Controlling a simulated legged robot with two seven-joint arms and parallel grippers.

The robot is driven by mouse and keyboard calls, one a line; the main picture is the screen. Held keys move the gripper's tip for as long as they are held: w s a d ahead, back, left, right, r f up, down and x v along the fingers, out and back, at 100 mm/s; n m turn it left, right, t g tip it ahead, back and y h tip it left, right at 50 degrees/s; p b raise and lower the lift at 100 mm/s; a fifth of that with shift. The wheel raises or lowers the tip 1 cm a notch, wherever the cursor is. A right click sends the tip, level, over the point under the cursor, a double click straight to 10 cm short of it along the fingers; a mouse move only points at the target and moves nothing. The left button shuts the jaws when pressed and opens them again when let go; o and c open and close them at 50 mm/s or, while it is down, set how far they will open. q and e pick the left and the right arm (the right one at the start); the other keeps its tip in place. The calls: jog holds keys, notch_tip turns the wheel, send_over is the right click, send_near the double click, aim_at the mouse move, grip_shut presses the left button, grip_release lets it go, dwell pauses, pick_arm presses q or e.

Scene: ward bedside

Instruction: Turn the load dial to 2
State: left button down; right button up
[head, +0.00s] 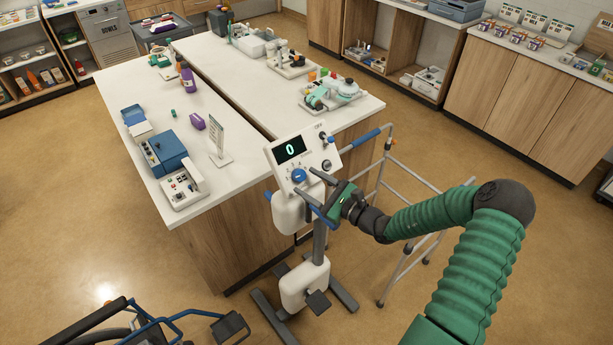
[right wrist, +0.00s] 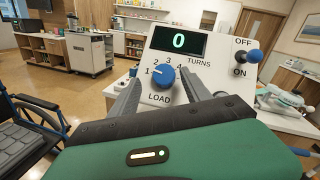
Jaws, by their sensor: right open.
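The load dial is a blue round knob (right wrist: 163,76) on a white slanted console (head: 304,158). In the right wrist view its white mark points towards the 1, at the left of the printed numbers. The knob also shows in the head view (head: 299,175). The display (right wrist: 179,41) above it reads 0. My right gripper (head: 316,194) is open in front of the console. In the right wrist view its fingers lie to either side of the dial, with a gap to the knob on both sides. My left gripper is out of view.
An OFF/ON switch with a blue tip (right wrist: 252,57) stands right of the display. A walking frame (head: 408,210) is close to the right of the console. A white-topped counter (head: 230,85) with devices lies behind it. A wheelchair (head: 150,325) is at the lower left.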

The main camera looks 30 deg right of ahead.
jog(key=shift+w+a+r, duration=0.15)
jog(key=shift+w+a, duration=0.55)
jog(key=shift+w, duration=0.25)
jog(key=shift+d+f, duration=0.2)
jog(key=shift+d, duration=0.45)
jog(key=shift+d+f, duration=0.2)
jog(key=shift+d, duration=0.4)
jog(key=shift+c, duration=1)
jog(key=shift+d, duration=0.2)
jog(key=shift+c, duration=1.2)
jog(key=shift+a, duration=0.2)
jog(key=shift+c, duration=1.1)
jog(key=shift+w+a+r, duration=0.1)
jog(key=shift+a+r, duration=0.2)
jog(key=shift+a, duration=0.4)
grip_shut()
jog(key=shift+d, duration=0.4)
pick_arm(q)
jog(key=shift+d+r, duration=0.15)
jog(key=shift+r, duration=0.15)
